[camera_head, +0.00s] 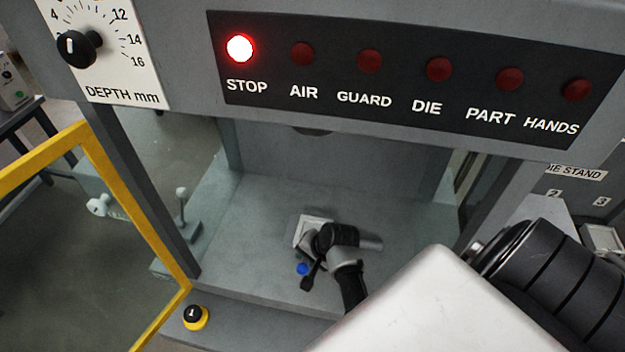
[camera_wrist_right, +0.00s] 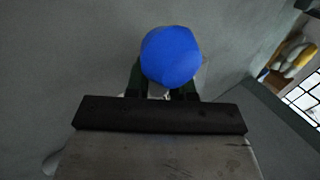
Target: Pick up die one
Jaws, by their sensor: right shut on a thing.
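A blue round knob (camera_head: 302,269) shows at my right gripper (camera_head: 306,274), inside the press opening in the head view. In the right wrist view the blue knob (camera_wrist_right: 170,56) sits between the two dark fingers, which are shut on it. I take it for the handle of die one, but no number is readable and the body below is hidden by the knob and fingers. A pale square plate (camera_head: 312,222) on the press bed shows just behind my right gripper, partly covered by it. My left gripper is not in view.
The press uprights and the lamp panel (camera_head: 415,75) frame the opening; the STOP lamp (camera_head: 239,48) is lit red. A yellow guard frame (camera_head: 105,170) stands at the left. The die stand (camera_head: 574,171) is at the right.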

